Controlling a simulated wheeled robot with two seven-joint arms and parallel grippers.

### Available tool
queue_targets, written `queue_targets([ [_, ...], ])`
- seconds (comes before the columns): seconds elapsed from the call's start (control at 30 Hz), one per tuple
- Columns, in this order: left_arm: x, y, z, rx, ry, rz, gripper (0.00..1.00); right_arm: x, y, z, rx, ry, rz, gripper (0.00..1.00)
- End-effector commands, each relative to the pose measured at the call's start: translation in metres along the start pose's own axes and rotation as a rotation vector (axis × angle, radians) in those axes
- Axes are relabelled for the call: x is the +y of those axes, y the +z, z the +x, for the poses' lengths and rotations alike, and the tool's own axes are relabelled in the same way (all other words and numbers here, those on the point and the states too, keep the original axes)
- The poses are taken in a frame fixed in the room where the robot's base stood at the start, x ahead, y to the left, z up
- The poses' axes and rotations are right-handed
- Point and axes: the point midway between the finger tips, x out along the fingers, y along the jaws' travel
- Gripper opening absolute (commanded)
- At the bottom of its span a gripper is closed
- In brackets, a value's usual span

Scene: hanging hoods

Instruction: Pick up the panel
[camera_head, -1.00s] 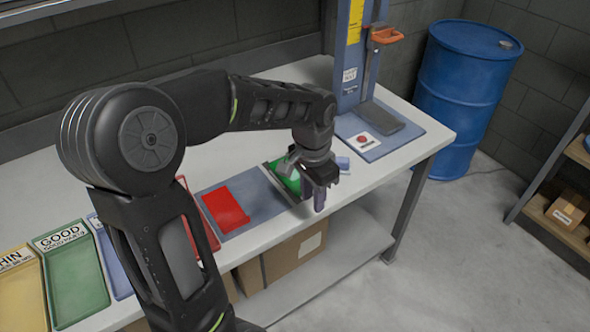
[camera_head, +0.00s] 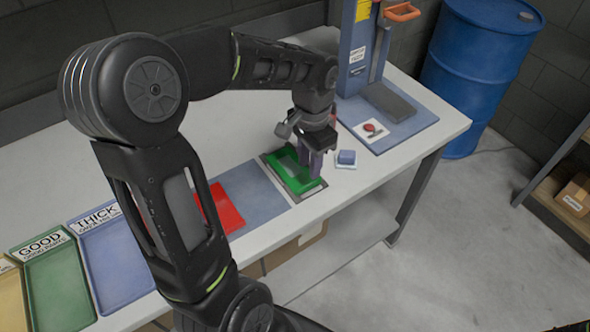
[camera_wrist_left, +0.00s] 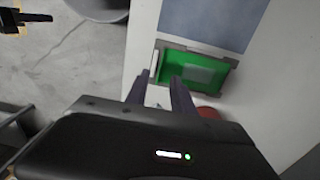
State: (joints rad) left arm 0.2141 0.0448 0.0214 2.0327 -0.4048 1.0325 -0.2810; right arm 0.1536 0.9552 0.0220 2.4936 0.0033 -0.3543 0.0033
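A green panel (camera_head: 295,170) with a pale rectangle in its middle lies in a grey frame at the right end of the blue-grey mat (camera_head: 262,190). It also shows in the left wrist view (camera_wrist_left: 178,85), beyond my fingers. My left gripper (camera_head: 314,172) points down over the green panel's right side, its fingers hiding part of it. In the left wrist view its two fingers (camera_wrist_left: 158,95) are apart with nothing held between them. A red panel (camera_head: 228,207) lies on the mat's left part, partly behind my arm. A dark shape in the left wrist view's corner may be my right gripper.
A small blue block on a white pad (camera_head: 346,158) lies right of the gripper. A blue gauge stand (camera_head: 398,132) is behind it. Labelled green (camera_head: 60,290) and blue (camera_head: 118,265) trays stand left. A blue barrel (camera_head: 470,75) is beyond the table. The table's back middle is clear.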

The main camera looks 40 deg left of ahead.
Motion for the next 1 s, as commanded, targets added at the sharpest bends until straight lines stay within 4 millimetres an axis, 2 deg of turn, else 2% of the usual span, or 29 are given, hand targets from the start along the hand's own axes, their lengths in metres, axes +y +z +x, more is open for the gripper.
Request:
queue_targets([
  [0.13,0.000,0.001,0.014,-0.002,0.002,-0.001,0.29,-0.001,0.000,-0.001,0.000,0.000,0.000,0.00],
  [0.5,0.000,0.000,0.018,-0.001,0.001,-0.001,0.29,-0.001,0.000,-0.003,-0.001,0.001,0.000,0.00],
  [0.8,-0.001,-0.001,0.059,-0.003,0.002,0.000,0.29,-0.004,0.002,-0.011,-0.003,0.004,0.003,0.00],
  [1.0,-0.001,-0.002,0.067,0.001,0.001,0.000,0.29,-0.003,0.002,-0.011,-0.004,0.004,0.003,0.00],
])
